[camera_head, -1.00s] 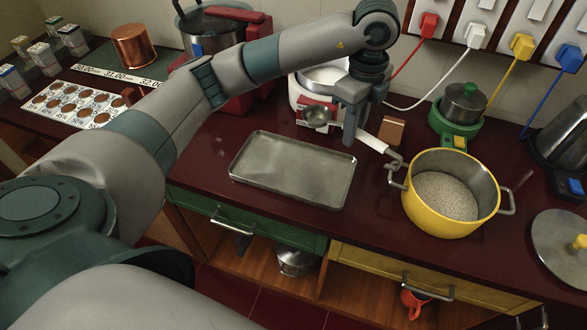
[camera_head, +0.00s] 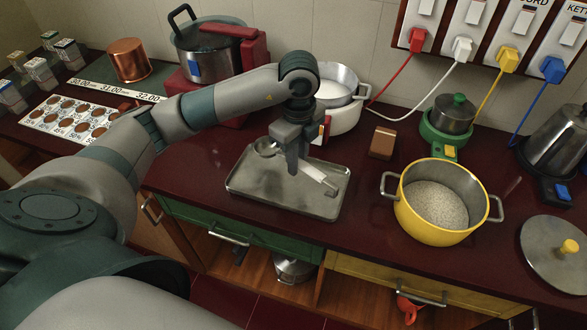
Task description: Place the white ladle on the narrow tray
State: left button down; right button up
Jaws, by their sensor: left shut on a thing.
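The white ladle (camera_head: 316,174) has a metal bowl at its left end and a white handle toward the right. My left gripper (camera_head: 291,168) is shut on the ladle between bowl and handle. It holds the ladle over the narrow tray (camera_head: 262,197), a shallow grey metal tray on the dark red counter. I cannot tell whether the ladle touches the tray. My right gripper is not in view.
A yellow pot (camera_head: 432,222) with pale grains stands right of the tray. A white pot (camera_head: 342,112) stands behind it, with a brown block (camera_head: 383,143) nearby. A metal lid (camera_head: 553,256) lies at the far right. Counter between tray and yellow pot is clear.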

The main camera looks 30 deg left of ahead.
pick_arm(q)
jog(key=shift+s+a+f, duration=0.25)
jog(key=shift+a, duration=0.15)
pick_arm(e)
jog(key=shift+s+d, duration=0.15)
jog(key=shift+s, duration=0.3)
pick_arm(q)
jog(key=shift+f, duration=0.1)
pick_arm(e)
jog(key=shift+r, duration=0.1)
pick_arm(q)
notch_tip(320, 180, down, 3)
jog(key=shift+f+p, duration=0.2)
jog(key=shift+p, duration=0.6)
jog(key=shift+f, duration=0.2)
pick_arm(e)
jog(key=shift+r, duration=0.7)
